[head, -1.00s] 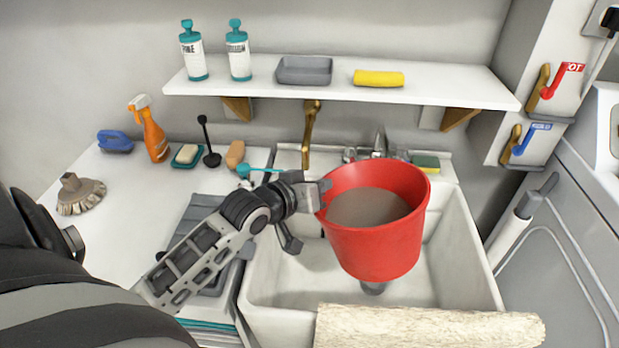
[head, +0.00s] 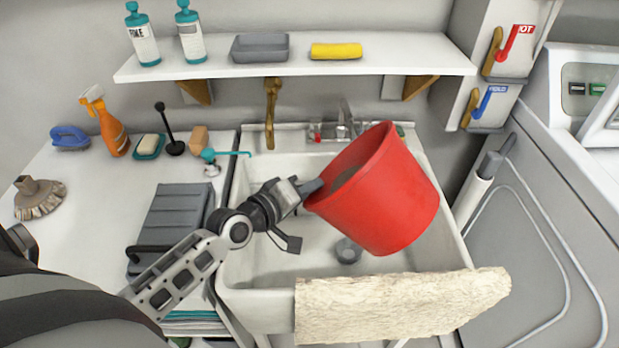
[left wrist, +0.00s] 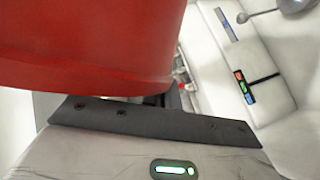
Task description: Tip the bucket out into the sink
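The red bucket (head: 385,200) is held over the white sink (head: 300,262), tilted with its mouth toward the upper left of the head view. Only a sliver of its grey-brown contents shows inside the rim. My left gripper (head: 312,188) is at the bucket's left rim, and its fingers appear closed on the bucket wall. In the left wrist view the red bucket (left wrist: 90,45) fills the upper left, close against a dark gripper part. The sink drain (head: 348,250) shows below the bucket. My right gripper is not in view.
A white shelf (head: 300,66) with bottles, a grey tray and a yellow roll hangs above. A pale cloth (head: 400,305) drapes over the sink's front edge. The left counter holds a spray bottle (head: 108,125) and brushes.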

